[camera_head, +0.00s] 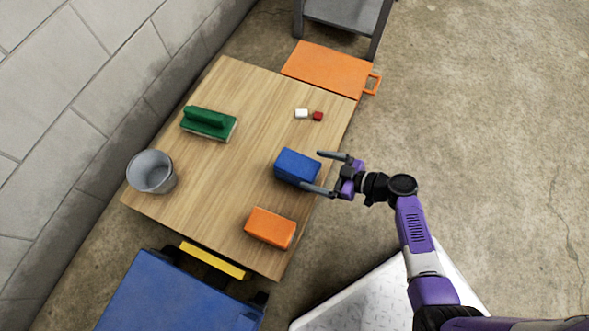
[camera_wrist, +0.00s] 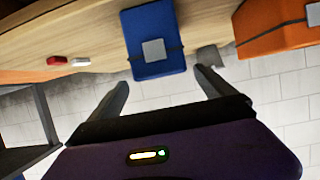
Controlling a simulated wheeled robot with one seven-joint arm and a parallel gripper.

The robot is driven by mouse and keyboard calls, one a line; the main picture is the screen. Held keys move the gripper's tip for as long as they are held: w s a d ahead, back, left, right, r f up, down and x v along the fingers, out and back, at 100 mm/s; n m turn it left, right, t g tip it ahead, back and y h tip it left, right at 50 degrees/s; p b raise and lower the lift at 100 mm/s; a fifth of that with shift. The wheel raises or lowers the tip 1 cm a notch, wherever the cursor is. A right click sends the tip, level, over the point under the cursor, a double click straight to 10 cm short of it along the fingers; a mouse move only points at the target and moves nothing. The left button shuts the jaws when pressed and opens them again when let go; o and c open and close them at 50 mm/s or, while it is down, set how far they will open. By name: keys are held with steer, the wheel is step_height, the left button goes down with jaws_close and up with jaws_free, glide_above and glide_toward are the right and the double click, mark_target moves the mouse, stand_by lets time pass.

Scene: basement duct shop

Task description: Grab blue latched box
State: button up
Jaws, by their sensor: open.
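The blue latched box (camera_head: 297,168) sits on the wooden table near its right edge in the head view. In the wrist view the blue box (camera_wrist: 148,28) shows a grey square latch plate and a dark band, ahead of and between the fingers. My gripper (camera_head: 311,172) is open at the table's right edge, with one finger toward each end of the box. It also shows in the wrist view (camera_wrist: 160,88), with nothing between its fingertips there. I cannot tell whether either finger touches the box.
On the table (camera_head: 215,185) are an orange box (camera_head: 270,228), a green-handled brush (camera_head: 208,123), a grey bucket (camera_head: 151,171), and small white (camera_head: 301,113) and red (camera_head: 318,116) pieces. An orange platform (camera_head: 327,69) adjoins the table's far end. Bare floor lies to the right.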

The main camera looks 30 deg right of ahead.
mark_target(304, 167)
steer(key=b+x, duration=0.2)
steer(key=x, duration=0.5)
steer(key=shift+s+a+r, duration=0.1)
steer(key=shift+a, duration=0.05)
steer(key=c, duration=1.8)
steer(key=shift+r, duration=0.1)
steer(key=shift+c, duration=0.4)
steer(key=shift+r, duration=0.1)
